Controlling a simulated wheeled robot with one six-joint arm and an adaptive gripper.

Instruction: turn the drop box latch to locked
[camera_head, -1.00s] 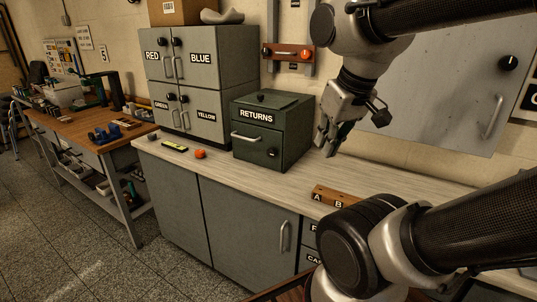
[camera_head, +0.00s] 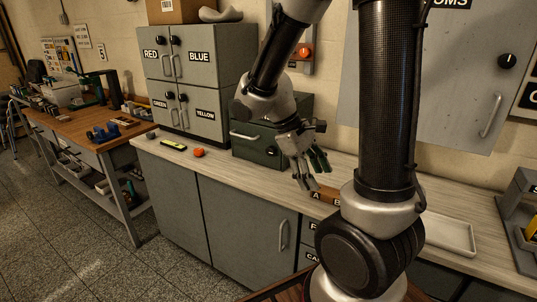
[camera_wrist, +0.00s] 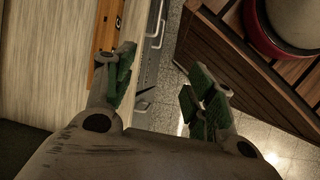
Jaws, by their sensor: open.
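The dark green drop box (camera_head: 262,155) stands on the counter in the head view. My arm covers its RETURNS label and much of its top and front; its pale handle (camera_head: 243,136) shows. I cannot make out its latch now. My gripper (camera_head: 311,173) is open and empty, in front of and to the right of the box, above the counter and apart from the box. In the wrist view the green-padded fingers (camera_wrist: 158,80) are spread with nothing between them. The drop box is not seen in the wrist view.
A wooden block marked A and B (camera_head: 327,195) lies near my fingers, and a wooden piece shows in the wrist view (camera_wrist: 107,28). A grey cabinet (camera_head: 213,95) stands left of the box. An orange item (camera_head: 199,152) and a white tray (camera_head: 450,233) lie on the counter (camera_head: 220,175).

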